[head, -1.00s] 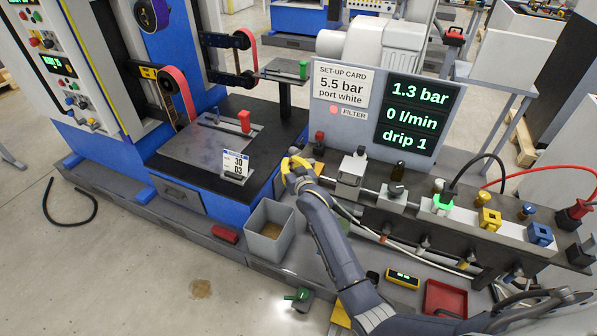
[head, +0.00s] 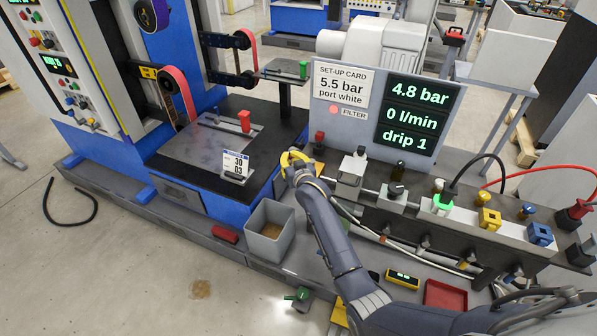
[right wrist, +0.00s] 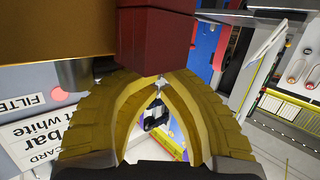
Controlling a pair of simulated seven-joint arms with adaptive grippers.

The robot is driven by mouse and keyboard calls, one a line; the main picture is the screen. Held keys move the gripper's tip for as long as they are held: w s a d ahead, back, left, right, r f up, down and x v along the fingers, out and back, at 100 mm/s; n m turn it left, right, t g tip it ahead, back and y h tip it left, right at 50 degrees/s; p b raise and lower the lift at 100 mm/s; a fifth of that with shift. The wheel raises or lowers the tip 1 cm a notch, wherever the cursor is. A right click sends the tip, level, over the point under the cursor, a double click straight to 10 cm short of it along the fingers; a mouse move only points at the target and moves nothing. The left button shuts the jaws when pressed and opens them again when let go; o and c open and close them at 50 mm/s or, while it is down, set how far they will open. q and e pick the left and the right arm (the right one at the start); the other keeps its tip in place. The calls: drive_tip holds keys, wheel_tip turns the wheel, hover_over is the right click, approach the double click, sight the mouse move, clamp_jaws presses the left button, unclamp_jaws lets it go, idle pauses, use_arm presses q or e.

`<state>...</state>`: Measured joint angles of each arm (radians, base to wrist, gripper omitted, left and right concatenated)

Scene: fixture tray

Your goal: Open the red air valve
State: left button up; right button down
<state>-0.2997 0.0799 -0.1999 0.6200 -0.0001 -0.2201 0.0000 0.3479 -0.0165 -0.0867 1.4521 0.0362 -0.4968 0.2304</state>
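The red air valve (head: 319,149) stands at the left end of the air line, just right of my right gripper in the head view. My right gripper (head: 289,157) has yellow fingers, and they are close beside the valve. In the right wrist view the curved fingers (right wrist: 159,82) meet at their tips with nothing visible between them. The red handle (right wrist: 156,38) is right at the tips. Whether they touch it I cannot tell. The display (head: 418,97) reads 4.8 bar, 0 l/min, drip 1. My left gripper is not in view.
The set-up card (head: 341,84) reads 5.5 bar, port white. A grey open bin (head: 270,248) stands below my right gripper. Valve blocks and fittings (head: 391,199) line the bench to the right. The machine bed (head: 205,152) with a 30/03 sign lies to the left.

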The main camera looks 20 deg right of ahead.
drive_tip(key=shift+r, duration=0.15)
drive_tip(key=s+r, duration=0.2)
drive_tip(key=s, duration=0.9)
drive_tip(key=shift+s+d, duration=0.25)
drive_tip(key=shift+s, duration=0.05)
